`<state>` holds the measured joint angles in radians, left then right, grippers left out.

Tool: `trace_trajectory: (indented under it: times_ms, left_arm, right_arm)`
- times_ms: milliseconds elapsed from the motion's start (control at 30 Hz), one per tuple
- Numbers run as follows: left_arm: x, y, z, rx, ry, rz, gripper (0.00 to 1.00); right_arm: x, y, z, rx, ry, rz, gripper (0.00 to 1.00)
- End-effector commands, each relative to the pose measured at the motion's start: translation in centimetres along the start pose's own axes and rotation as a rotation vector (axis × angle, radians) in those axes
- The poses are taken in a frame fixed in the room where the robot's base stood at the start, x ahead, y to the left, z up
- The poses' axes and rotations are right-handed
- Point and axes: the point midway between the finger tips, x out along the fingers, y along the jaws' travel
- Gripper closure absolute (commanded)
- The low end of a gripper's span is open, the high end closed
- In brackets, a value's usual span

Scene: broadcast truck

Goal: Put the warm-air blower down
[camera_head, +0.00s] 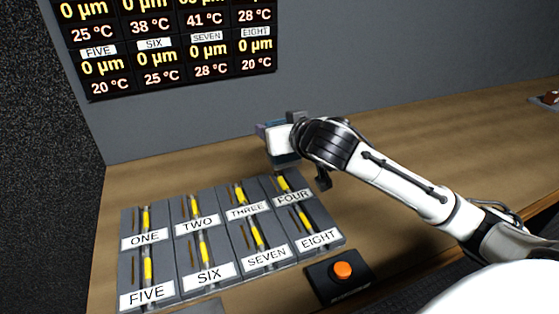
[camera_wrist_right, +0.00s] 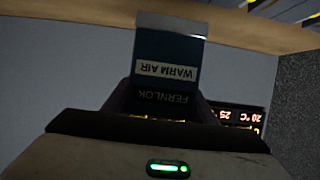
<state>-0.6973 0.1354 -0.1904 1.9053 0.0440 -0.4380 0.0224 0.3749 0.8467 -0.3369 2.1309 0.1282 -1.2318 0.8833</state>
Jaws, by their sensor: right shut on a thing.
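The warm-air blower (camera_wrist_right: 167,55) is a dark teal body with labels reading WARM AIR and FERNLOK, upside down in the right wrist view. My right gripper (camera_wrist_right: 160,108) is shut on it. I cannot tell whether the blower touches the desk. My left gripper is not in view.
Several grey slider modules labelled ONE to EIGHT (camera_head: 208,273) stand on the wooden desk (camera_head: 430,135). An orange button on a black box (camera_head: 342,270) is at the front. A display panel (camera_head: 170,45) hangs on the wall. The back right desk is largely clear.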

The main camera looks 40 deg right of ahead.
Motion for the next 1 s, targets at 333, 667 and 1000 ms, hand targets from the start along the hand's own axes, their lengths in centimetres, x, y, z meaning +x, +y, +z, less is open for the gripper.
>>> trace_trajectory:
  times_ms: [333, 667, 1000]
  left_arm:
    - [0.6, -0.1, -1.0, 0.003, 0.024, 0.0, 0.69]
    - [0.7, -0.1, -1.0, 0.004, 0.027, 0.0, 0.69]
    - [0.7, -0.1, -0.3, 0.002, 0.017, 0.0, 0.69]
  right_arm:
    - [1.3, 0.0, 3.2, -0.001, 0.003, 0.001, 0.88]
    - [2.2, 0.0, 5.3, -0.001, 0.006, 0.0, 0.88]
    - [2.4, 0.0, 5.9, -0.001, 0.001, 0.0, 0.37]
